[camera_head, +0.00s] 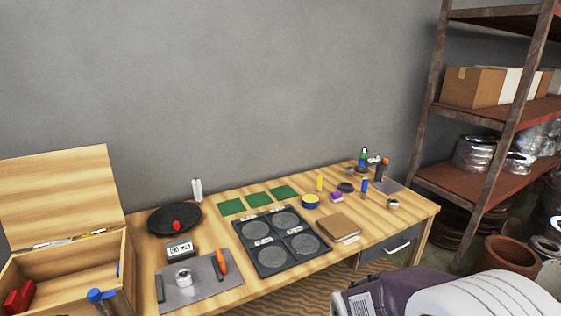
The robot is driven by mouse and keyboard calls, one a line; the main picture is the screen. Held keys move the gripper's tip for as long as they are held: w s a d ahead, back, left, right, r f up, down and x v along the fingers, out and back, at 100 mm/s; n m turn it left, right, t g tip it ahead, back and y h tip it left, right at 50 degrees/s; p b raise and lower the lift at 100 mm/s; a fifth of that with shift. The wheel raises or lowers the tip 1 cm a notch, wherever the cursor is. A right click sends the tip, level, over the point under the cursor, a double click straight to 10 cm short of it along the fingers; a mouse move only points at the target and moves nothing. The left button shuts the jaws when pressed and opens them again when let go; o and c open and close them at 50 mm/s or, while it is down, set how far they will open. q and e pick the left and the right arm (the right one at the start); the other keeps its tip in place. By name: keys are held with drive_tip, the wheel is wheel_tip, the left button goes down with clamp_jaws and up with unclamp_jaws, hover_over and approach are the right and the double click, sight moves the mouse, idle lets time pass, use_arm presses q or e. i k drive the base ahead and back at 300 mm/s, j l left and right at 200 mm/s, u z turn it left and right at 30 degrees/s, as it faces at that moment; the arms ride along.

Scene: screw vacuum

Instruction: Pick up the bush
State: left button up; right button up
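No plant-like bush is clearly seen in the head view. Small items stand on the wooden table (185,232), several of them too small to identify. An orange-handled tool (221,262) lies on a grey mat (205,296) at the table's front left, beside a metallic ring-like roll (184,278). A cluster of small bottles and tools (363,160) stands at the far right end. Neither of my grippers is in view.
An open wooden box (75,262) with red items stands at left. A black dish (160,220) and a dark four-circle tray (272,262) occupy the table. Shelving (480,185) stands at right. A purple-and-white object (375,295) fills the lower right.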

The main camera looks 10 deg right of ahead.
sight(393, 205)
drive_tip(key=z, duration=1.3)
